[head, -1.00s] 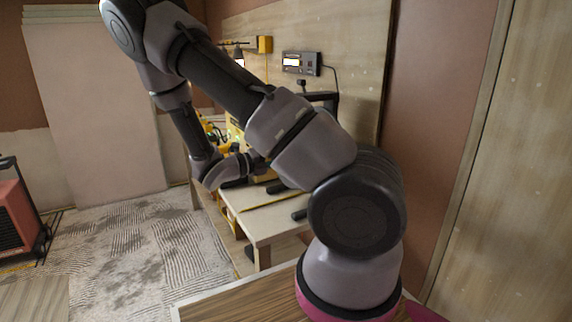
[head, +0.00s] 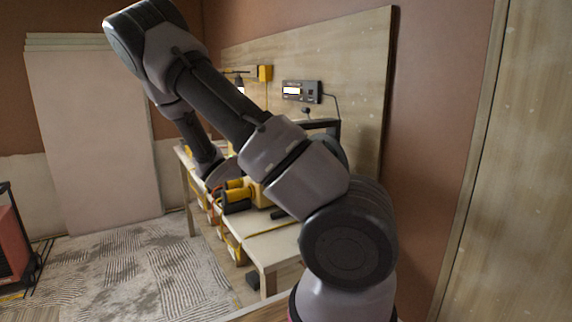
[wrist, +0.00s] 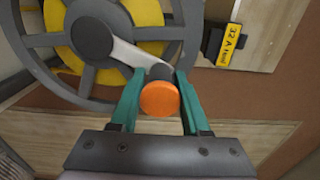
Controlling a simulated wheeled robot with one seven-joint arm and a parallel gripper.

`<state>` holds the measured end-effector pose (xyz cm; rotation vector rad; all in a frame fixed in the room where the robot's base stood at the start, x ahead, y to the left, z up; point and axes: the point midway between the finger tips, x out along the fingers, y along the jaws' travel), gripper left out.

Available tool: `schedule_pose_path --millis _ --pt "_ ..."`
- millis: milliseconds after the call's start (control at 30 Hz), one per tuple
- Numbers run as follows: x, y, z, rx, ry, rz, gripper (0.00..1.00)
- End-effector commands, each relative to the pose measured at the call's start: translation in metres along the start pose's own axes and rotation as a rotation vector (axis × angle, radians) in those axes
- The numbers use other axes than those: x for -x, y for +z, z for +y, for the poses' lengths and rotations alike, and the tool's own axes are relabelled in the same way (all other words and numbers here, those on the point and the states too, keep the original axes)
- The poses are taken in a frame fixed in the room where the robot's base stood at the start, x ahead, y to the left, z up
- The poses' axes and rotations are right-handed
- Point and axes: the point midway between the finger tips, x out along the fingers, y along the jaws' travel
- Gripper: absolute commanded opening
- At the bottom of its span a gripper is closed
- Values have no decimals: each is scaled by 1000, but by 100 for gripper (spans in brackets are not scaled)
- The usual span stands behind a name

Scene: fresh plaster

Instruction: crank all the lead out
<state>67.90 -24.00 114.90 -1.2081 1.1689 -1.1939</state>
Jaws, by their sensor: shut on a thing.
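In the wrist view a reel (wrist: 38,40) with a dark grey spoked rim and a yellow inner disc (wrist: 144,12) fills the upper left. A pale crank arm (wrist: 128,54) runs from its grey hub (wrist: 92,38) down right to an orange knob (wrist: 160,99). My gripper (wrist: 160,84) has its teal fingers on both sides of the knob and is shut on it. In the head view my arm hides the gripper and knob. I see no lead clearly.
A workbench (head: 273,249) stands along a plywood board (head: 360,60), with yellow tools (head: 238,190) on it. A meter box (head: 301,91) hangs on the board. A yellow "32 A" label (wrist: 235,42) is right of the reel. Patterned floor (head: 150,275) is open at left.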

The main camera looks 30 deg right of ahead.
Motion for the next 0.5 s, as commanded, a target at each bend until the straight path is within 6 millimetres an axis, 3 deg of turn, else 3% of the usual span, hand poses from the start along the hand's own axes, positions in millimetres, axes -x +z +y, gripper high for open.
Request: schedule_pose_path --millis 500 --pt "0 17 -6 -8 -2 -2 0"
